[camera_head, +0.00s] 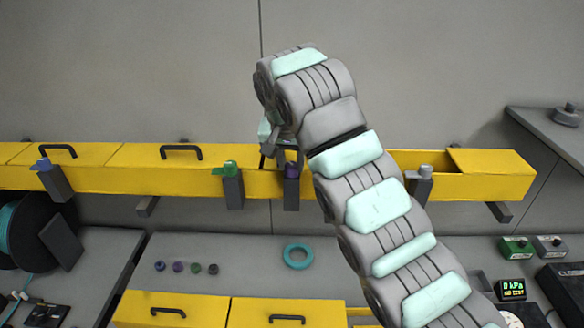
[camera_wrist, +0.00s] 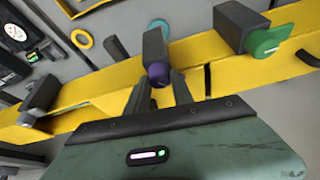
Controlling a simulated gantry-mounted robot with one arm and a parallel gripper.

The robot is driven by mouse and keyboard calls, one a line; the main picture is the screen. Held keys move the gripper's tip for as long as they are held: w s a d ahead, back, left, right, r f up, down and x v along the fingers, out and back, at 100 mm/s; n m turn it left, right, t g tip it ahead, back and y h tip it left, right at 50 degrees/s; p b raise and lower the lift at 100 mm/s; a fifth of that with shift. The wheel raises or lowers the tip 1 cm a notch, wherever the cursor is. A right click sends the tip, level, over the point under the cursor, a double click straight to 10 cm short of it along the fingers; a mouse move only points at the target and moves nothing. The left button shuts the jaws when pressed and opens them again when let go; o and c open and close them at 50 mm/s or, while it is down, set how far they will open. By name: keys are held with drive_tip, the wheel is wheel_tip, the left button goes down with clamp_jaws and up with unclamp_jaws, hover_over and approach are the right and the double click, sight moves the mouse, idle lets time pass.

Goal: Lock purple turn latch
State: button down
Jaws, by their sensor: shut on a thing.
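The purple turn latch (camera_head: 291,171) sits on a dark grey block on the front of the yellow beam (camera_head: 262,185). My gripper (camera_head: 279,153) is at this latch, coming from above, with my arm covering part of the beam to its right. In the wrist view the purple latch (camera_wrist: 158,74) lies between the two dark fingers of my gripper (camera_wrist: 158,90), which are closed around it. The fingers hide part of the latch, so its exact turn angle cannot be told.
A green latch (camera_head: 226,168), a blue latch (camera_head: 42,164) and a grey latch (camera_head: 425,172) are on the same beam. Black handles (camera_head: 181,152) stick out of the beam. Below, a teal ring (camera_head: 298,256) and several small knobs (camera_head: 178,267) lie on a grey surface.

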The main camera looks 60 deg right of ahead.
drive_tip(key=m+g, duration=0.1)
drive_tip(key=m, duration=0.3)
drive_tip(key=shift+w+a+r+m+g+p, duration=0.1)
drive_tip(key=shift+w+r+m+g+p, duration=0.1)
drive_tip(key=shift+m+g+p, duration=0.15)
drive_tip(key=shift+f+m+g+p, duration=0.15)
drive_tip(key=shift+m+g+p, duration=0.55)
drive_tip(key=shift+m, duration=0.75)
drive_tip(key=c, duration=1.1)
unclamp_jaws()
drive_tip(key=p+v, duration=1)
drive_tip(key=p, duration=0.3)
drive_tip(key=shift+r, duration=0.4)
